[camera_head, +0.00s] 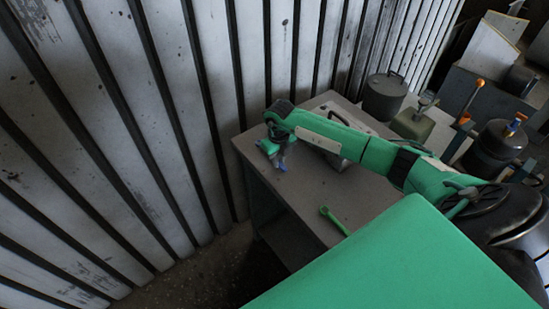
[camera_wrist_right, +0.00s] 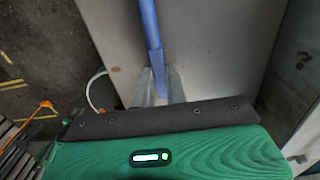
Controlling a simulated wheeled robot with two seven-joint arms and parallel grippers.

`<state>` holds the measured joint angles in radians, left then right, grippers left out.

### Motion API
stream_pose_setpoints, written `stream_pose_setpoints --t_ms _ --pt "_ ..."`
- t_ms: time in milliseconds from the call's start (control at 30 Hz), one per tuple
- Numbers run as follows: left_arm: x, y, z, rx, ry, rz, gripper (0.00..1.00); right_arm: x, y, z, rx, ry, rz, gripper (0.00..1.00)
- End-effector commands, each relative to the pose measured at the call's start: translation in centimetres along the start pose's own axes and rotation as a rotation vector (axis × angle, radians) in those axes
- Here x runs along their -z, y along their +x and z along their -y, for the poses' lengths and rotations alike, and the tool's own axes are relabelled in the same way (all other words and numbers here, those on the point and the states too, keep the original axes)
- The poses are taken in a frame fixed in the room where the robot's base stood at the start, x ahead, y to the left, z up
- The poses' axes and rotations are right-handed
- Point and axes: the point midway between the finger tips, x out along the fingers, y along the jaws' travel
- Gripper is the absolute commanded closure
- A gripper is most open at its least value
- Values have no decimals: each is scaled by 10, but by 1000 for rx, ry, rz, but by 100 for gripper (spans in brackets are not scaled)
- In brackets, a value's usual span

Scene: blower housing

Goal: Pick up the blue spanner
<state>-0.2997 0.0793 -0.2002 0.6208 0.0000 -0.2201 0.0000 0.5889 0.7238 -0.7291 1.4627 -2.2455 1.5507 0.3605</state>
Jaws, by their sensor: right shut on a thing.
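The blue spanner (camera_wrist_right: 151,32) runs from the top of the right wrist view down between my right gripper's fingers (camera_wrist_right: 161,86). In the head view only a small blue part of the spanner (camera_head: 283,166) shows below my right gripper (camera_head: 278,159), near the far left part of the grey table (camera_head: 310,195). My right gripper is shut on the spanner. Whether the spanner touches the table or hangs just above it I cannot tell. My left gripper is not in view.
A green spanner (camera_head: 335,221) lies near the table's front edge. A grey pot (camera_head: 384,97) and a squat container (camera_head: 413,124) stand beyond my right arm. A corrugated wall (camera_head: 150,130) rises close behind the table. The tabletop between gripper and green spanner is clear.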

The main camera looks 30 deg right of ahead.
Motion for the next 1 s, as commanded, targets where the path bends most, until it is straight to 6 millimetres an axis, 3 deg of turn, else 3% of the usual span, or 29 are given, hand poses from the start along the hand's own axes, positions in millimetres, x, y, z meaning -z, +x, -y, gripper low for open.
stream_pose_setpoints --t_ms 167,367,467,800,1000 --pt "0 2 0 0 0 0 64 -1 -4 0 0 0 2 100" --pt "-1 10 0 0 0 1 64 -1 -24 1 1 0 5 100" --pt "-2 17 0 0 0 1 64 -2 -44 1 1 -1 6 100" --pt "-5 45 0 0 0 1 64 -1 -144 0 2 -1 8 100" --pt "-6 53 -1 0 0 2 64 -1 -181 0 1 1 4 100"
